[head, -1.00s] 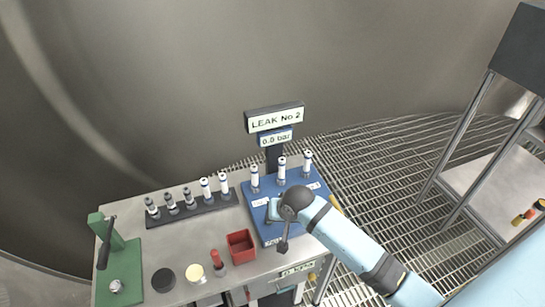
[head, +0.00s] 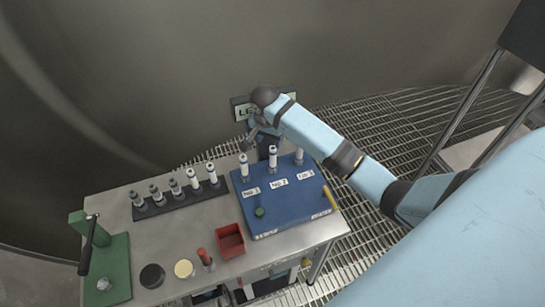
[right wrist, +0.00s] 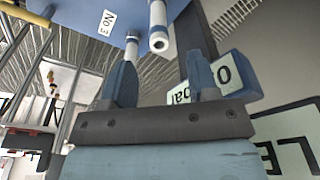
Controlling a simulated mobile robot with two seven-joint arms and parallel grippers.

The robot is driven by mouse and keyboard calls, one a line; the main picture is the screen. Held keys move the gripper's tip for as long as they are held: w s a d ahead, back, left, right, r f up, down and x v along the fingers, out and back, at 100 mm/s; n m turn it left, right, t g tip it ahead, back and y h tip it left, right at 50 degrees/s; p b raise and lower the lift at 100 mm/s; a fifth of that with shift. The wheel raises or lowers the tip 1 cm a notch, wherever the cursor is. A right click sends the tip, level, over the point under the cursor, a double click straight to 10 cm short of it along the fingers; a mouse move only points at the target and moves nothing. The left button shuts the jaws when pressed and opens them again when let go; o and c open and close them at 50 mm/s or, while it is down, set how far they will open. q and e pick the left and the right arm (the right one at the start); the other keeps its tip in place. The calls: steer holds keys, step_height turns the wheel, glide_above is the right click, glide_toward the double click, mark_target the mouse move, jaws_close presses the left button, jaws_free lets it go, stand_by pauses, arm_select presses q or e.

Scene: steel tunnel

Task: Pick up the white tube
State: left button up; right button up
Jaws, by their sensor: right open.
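Two more white-bodied tubes, a left one (head: 193,180) and a right one (head: 211,173), stand in the dark rack. My right gripper (head: 259,140) is open and empty at the back of the block, above and behind the tubes. In the right wrist view, a white tube (right wrist: 158,28) shows beyond the gap between the fingers (right wrist: 160,82), apart from them. My left gripper is not in view.
The sign post stands behind the block, close to my right gripper; its sign (head: 240,110) is partly hidden by my arm. A red bin (head: 229,240), a green press (head: 105,262) and dark and cream discs are on the table. The table's front is partly clear.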

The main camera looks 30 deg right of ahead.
mark_target(273, 148)
steer(key=f, duration=0.2)
steer(key=d+f+p, duration=0.1)
steer(key=f, duration=0.4)
steer(key=shift+w+d, duration=0.35)
jaws_close()
